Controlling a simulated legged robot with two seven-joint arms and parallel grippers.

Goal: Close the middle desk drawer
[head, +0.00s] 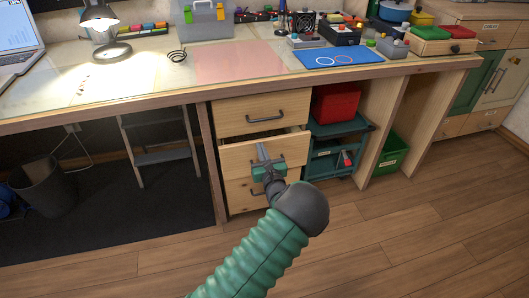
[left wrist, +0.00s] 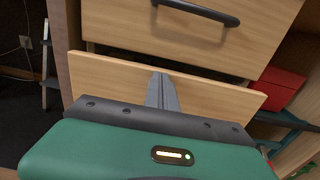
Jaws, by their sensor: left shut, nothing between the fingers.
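The middle drawer (head: 238,155) has a light wood front and stands out a little from the desk's drawer stack; a dark gap shows above its front. It also shows in the left wrist view (left wrist: 115,82), below the top drawer (left wrist: 195,35), which is closed and has a dark bar handle. My left gripper (head: 262,152) is shut and empty, its fingers in front of the middle drawer's front. In the left wrist view its fingers (left wrist: 162,92) overlap the drawer front near its upper edge; I cannot tell whether they touch. The middle drawer's handle is mostly hidden. My right gripper is not in view.
The bottom drawer (head: 240,193) is below. A teal cart (head: 336,130) with a red bin (head: 335,103) stands right of the drawers. A step stool (head: 160,157) and a waste bin (head: 45,185) are under the desk at left. Wooden floor is free in front.

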